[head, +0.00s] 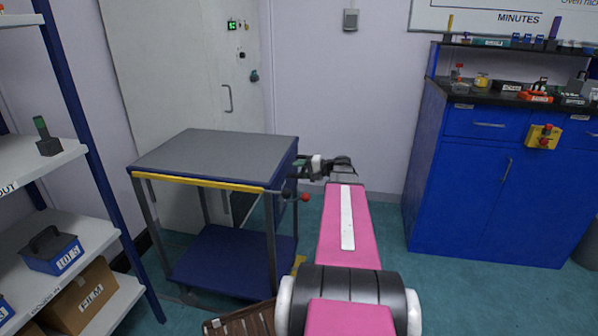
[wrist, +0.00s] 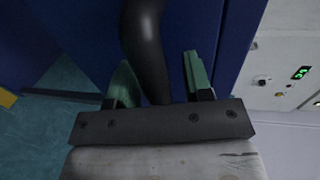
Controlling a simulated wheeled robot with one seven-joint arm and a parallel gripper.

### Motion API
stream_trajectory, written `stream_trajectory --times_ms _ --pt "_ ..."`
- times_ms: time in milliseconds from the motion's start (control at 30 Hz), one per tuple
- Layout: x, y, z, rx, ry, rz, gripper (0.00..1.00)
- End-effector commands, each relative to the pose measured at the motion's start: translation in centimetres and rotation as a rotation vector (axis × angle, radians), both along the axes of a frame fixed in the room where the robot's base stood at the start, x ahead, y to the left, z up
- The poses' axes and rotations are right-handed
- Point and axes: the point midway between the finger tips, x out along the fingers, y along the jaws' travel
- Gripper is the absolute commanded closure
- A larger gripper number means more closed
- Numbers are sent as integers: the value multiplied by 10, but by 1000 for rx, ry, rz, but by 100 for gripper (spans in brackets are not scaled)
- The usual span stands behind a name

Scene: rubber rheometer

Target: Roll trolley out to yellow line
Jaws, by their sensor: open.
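The trolley (head: 215,152) stands left of centre in the head view, with a grey top, a yellow front edge and a blue lower shelf (head: 222,262). My gripper (head: 301,169) is at its right side, small and partly hidden among dark parts. In the wrist view my gripper (wrist: 158,62) is open, its green fingers either side of a black curved bar (wrist: 145,25), which looks like the trolley's handle. I cannot tell whether they touch it. A yellow patch (head: 299,263) shows on the floor beside my arm; I cannot tell if it is the line.
A red-knobbed lever (head: 305,197) sticks out at the trolley's front right corner. A shelf rack (head: 88,150) stands close on the left. A blue cabinet (head: 455,190) stands on the right. Green floor lies open between trolley and cabinet. A brown slatted item (head: 240,322) lies low in front.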

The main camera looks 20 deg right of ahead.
Motion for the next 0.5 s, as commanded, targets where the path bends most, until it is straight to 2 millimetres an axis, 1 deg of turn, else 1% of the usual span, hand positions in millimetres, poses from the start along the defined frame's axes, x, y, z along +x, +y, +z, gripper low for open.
stream_trajectory --times_ms 167,400,500 --pt "-13 -18 5 0 0 -2 54" --pt "-39 -53 14 0 0 -2 54" --pt "-48 -66 16 0 0 -2 54"
